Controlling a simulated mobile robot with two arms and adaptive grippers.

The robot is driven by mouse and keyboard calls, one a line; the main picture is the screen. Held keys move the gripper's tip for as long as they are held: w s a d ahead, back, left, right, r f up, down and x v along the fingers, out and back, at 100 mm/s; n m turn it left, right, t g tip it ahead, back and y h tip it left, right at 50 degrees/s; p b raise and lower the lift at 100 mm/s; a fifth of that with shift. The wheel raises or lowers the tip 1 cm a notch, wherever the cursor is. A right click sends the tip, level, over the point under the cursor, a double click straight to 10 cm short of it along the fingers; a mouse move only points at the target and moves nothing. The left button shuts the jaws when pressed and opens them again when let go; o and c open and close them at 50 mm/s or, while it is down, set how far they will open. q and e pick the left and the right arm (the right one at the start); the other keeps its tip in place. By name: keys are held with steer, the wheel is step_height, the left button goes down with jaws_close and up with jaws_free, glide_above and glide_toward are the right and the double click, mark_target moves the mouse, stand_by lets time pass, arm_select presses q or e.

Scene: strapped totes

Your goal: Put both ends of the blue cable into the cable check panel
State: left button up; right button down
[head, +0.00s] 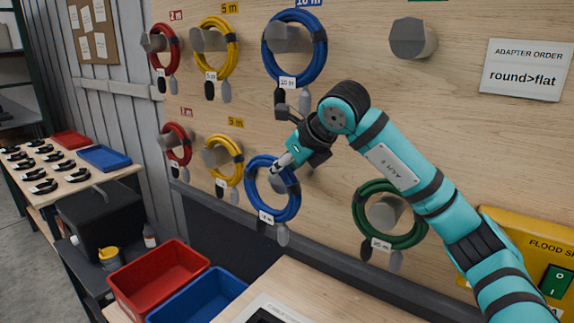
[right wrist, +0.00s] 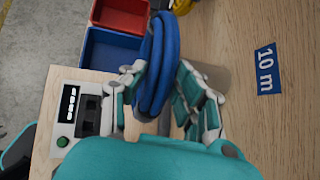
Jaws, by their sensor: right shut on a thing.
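A coiled blue cable (head: 256,195) hangs at a peg in the lower row of the wooden wall in the head view, with a grey plug end (head: 283,236) hanging below it. My right gripper (head: 284,165) reaches the top of this coil. In the right wrist view the fingers (right wrist: 160,78) are shut around the blue coil (right wrist: 150,85). A second blue coil (head: 319,62) hangs above, with a dark and a grey end. The cable check panel (right wrist: 66,130) is partly visible on the bench in the wrist view; only its edge (head: 262,305) shows at the bottom of the head view. My left gripper is out of view.
Red and yellow coils hang left of the blue ones; a green coil (head: 361,222) hangs to the right. A red bin (head: 160,262) and a blue bin (head: 200,297) stand below. A yellow box (head: 520,232) is at the right. One upper peg (head: 409,38) is bare.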

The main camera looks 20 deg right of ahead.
steer(key=shift+s+a+r+b, duration=0.15)
steer(key=shift+s+a, duration=0.25)
steer(key=shift+a, duration=0.25)
steer(key=shift+s+a+b, duration=0.1)
steer(key=shift+s+a, duration=0.25)
steer(key=shift+a, duration=0.35)
steer(key=shift+s+a+r+b, duration=0.15)
steer(key=shift+s+a, duration=0.25)
steer(key=shift+a, duration=0.25)
steer(key=shift+f, duration=0.1)
